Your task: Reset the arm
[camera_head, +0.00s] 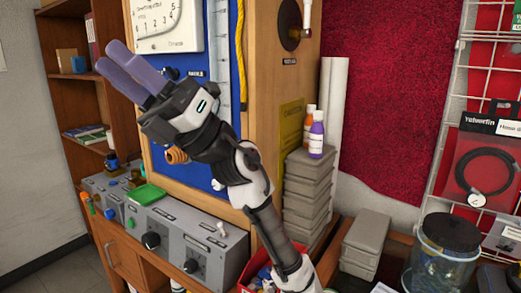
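My gripper (106,55) is raised in the upper left, in front of the blue panel (188,103) and the brown shelf. Its two purple-grey fingers point up and to the left. A narrow gap shows between the fingertips, and nothing is held between them. My arm rises from the bottom middle, bends at mid-height and leans left over the grey regulator bench units (180,240). The arm hides part of the panel and of the bench.
A green tray (147,194) lies on the bench units. Stacked grey boxes (306,196) carry a purple bottle (316,140) and an orange one. A red bin (258,272) sits by my arm's lower part. A clear bucket (443,255) stands right. Open air lies before the red wall.

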